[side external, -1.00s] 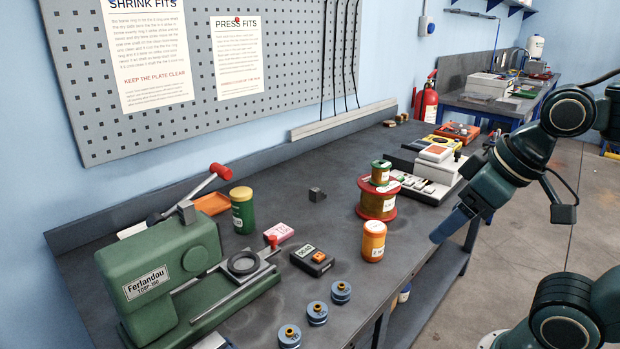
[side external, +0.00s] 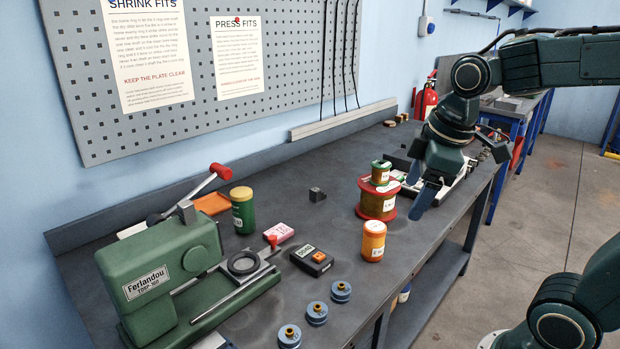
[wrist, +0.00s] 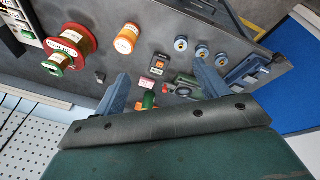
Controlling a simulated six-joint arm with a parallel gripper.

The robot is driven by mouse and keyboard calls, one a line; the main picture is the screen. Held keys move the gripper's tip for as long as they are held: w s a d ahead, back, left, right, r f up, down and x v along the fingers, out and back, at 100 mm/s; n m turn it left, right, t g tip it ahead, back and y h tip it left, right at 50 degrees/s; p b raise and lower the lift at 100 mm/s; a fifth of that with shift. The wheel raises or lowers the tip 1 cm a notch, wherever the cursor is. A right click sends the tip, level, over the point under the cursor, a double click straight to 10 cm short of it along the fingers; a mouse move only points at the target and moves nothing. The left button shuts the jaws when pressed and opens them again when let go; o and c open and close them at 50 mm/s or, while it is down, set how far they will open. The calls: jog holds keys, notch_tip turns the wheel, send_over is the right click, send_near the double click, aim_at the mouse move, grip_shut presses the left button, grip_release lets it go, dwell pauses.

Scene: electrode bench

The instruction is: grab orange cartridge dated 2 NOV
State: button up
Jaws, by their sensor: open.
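An orange cartridge (side external: 373,240) with a white label stands upright on the bench, in front of the red spool; its label is too small to read. It also shows in the wrist view (wrist: 127,38), at the upper middle. My gripper (side external: 413,200) is above the bench's front side, right of the red spool and up and to the right of the cartridge in the side view. Its blue fingers point down and are apart, with nothing between them. In the wrist view the cartridge lies beyond the fingertips, nearer the left finger.
A red spool (side external: 365,206) with a smaller green-ended spool (side external: 380,172) on it stands close behind the cartridge. A green-and-yellow canister (side external: 243,210), a black box (side external: 312,261), blue pieces (side external: 317,313) and a green press (side external: 165,285) are to the left.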

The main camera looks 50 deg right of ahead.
jog(key=w+d+f+n+g, duration=0.25)
jog(key=w+d+n, duration=0.2)
jog(key=w, duration=0.25)
jog(key=n, duration=0.6)
send_over(375, 225)
jog(key=shift+g, duration=0.45)
notch_tip(375, 225, down, 6)
jog(key=shift+r, duration=0.15)
jog(key=shift+f, duration=4.3)
jog(key=shift+s+a+f, duration=0.1)
jog(key=shift+f, duration=2.5)
